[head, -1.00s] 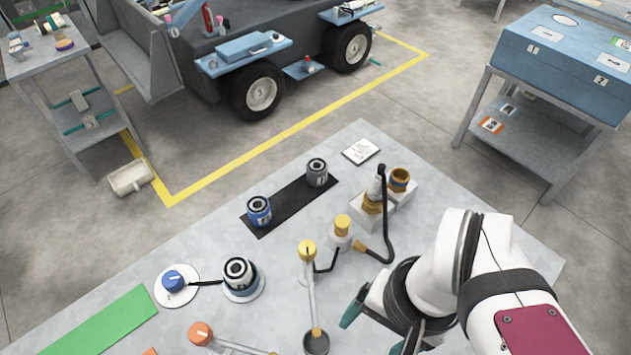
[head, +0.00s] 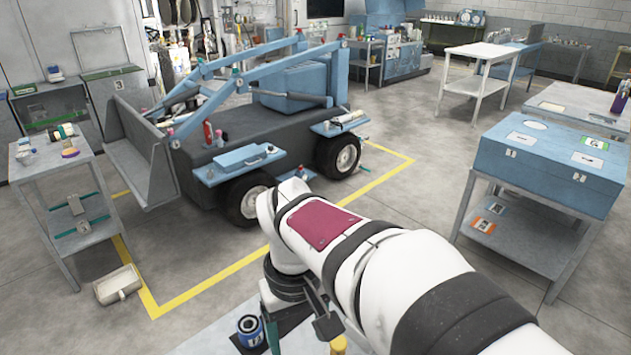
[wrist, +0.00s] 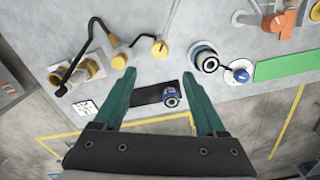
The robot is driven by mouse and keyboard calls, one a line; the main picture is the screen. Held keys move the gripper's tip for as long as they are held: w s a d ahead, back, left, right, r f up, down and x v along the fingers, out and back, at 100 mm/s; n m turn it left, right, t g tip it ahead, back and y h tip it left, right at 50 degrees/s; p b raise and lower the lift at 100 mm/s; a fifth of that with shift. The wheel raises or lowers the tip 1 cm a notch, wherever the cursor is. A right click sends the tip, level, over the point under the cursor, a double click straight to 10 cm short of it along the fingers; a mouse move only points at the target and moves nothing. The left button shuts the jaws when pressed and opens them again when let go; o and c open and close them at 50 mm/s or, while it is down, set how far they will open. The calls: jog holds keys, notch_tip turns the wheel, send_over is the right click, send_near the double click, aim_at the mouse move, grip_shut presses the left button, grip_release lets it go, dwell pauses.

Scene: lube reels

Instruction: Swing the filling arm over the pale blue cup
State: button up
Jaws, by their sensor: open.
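A thin pale arm (wrist: 167,25) with a yellow knob (wrist: 160,48) at its near end runs to the top edge of the wrist view; I take it to be the filling arm. A blue can (wrist: 171,98) stands on a black strip (wrist: 147,96), and it also shows low in the head view (head: 248,331). I cannot tell whether it is the pale blue cup. The left finger may hide the strip's end.
A post with a yellow top (wrist: 119,61) and a black hose (wrist: 98,27) stand left of the arm. A blue knob (wrist: 240,75), an orange fitting (wrist: 283,22) and a green mat (wrist: 288,65) are to the right. My arm covers most of the bench in the head view.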

notch_tip(320, 180, down, 11)
jog(key=shift+f, duration=0.1)
grip_shut()
dwell(0.4)
dwell(1.0)
